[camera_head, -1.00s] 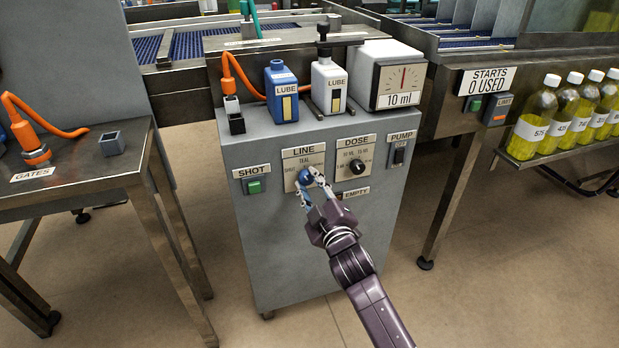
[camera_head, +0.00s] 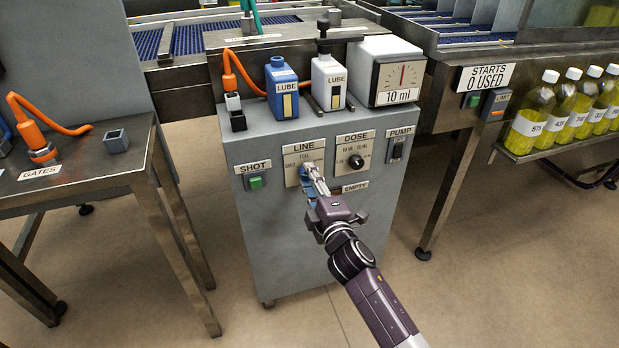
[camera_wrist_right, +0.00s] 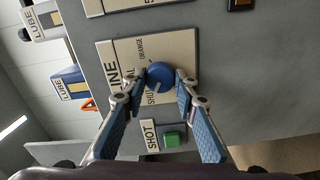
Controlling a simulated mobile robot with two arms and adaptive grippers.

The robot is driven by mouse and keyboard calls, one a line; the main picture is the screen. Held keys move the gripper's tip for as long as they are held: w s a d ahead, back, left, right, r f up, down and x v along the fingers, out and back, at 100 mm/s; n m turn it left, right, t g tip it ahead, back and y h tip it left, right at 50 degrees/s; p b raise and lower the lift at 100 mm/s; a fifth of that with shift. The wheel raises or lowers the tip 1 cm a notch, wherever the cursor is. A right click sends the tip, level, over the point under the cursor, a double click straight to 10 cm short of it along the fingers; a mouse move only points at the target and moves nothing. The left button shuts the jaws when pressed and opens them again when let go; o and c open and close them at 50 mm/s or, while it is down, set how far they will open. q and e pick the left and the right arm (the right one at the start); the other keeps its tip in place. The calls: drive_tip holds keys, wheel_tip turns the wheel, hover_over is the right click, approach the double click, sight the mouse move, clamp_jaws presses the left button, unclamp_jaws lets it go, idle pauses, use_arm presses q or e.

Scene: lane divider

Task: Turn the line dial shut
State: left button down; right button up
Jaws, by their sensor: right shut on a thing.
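The line dial is a round blue knob (camera_wrist_right: 160,76) on a pale plate (camera_wrist_right: 112,60) lettered LINE in the right wrist view. A pale mark shows on the knob's lower part, towards lettering that seems to read SHUT, partly covered. My right gripper (camera_wrist_right: 162,82) is shut on the knob, one fingertip at each side. In the head view my right gripper (camera_head: 312,174) reaches the LINE plate (camera_head: 291,176) from below right and hides most of the knob. My left gripper is not in view.
The grey cabinet also carries a green SHOT button (camera_head: 255,182), a black DOSE knob (camera_head: 356,161), a PUMP switch (camera_head: 397,152) and an EMPTY label (camera_head: 356,187). A blue bottle (camera_head: 281,88), a white bottle (camera_head: 328,82) and a 10 ml gauge (camera_head: 398,72) stand on top.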

idle(0.4)
drive_tip(key=o, duration=1.1)
drive_tip(key=shift+o, duration=0.2)
drive_tip(key=shift+s, duration=0.1)
drive_tip(key=v, duration=1.2)
